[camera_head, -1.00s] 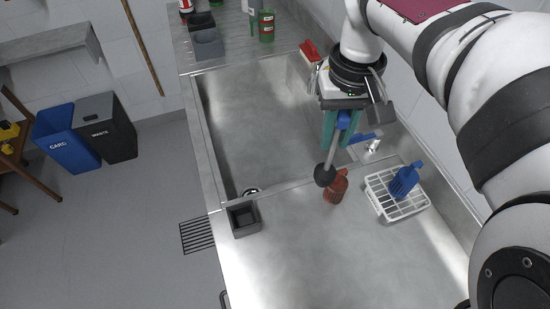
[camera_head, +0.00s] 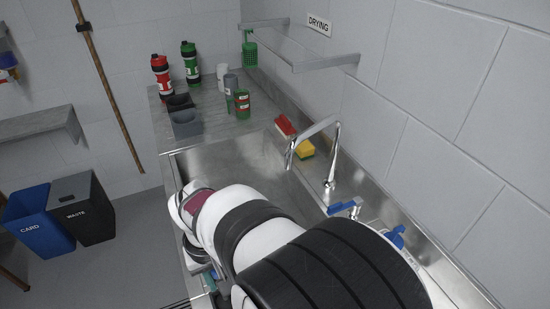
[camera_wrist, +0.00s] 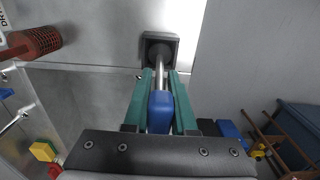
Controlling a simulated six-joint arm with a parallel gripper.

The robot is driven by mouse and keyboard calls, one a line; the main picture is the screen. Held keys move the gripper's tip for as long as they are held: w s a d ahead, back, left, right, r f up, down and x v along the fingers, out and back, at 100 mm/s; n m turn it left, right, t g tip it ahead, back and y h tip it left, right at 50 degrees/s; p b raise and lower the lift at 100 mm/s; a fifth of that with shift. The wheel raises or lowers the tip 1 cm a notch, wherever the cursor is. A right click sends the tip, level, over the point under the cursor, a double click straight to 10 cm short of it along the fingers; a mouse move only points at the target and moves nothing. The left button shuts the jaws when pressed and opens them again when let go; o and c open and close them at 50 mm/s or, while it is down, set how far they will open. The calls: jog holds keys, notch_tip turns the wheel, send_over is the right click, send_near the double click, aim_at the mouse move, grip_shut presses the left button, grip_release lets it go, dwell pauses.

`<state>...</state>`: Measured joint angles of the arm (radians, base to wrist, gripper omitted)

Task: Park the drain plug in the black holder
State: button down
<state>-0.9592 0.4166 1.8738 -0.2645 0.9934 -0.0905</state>
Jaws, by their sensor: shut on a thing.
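My gripper (camera_wrist: 160,76), with green fingers, is shut on the blue handle (camera_wrist: 160,110) of the drain plug in the wrist view. The plug's metal rod (camera_wrist: 159,72) runs away from the fingers to a dark end at the black holder (camera_wrist: 172,42). The end overlaps the holder's opening; I cannot tell whether it is seated in it or just above it. In the head view my arm hides the plug and holder.
The tap (camera_head: 325,160), red brush (camera_head: 285,126) and yellow sponge (camera_head: 305,149) are along the sink's back. Bins (camera_head: 82,207) stand on the floor.

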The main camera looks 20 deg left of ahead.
jog(key=shift+f, duration=0.2)
jog(key=c, duration=0.7)
grip_release()
jog(key=shift+c, duration=0.2)
notch_tip(320, 180, up, 12)
jog(key=d+r+m, duration=0.1)
jog(key=d+m, duration=0.5)
jog(key=d, duration=1)
jog(key=s+d+f+m+y, duration=0.1)
jog(key=s+d+f+m, duration=0.3)
jog(key=s+d+m, duration=0.4)
jog(key=s+d, duration=0.1)
jog(key=d, duration=0.2)
jog(key=shift+d+f+m+y, duration=0.15)
jog(key=shift+d+m+y, duration=0.15)
jog(key=shift+d+y, duration=0.1)
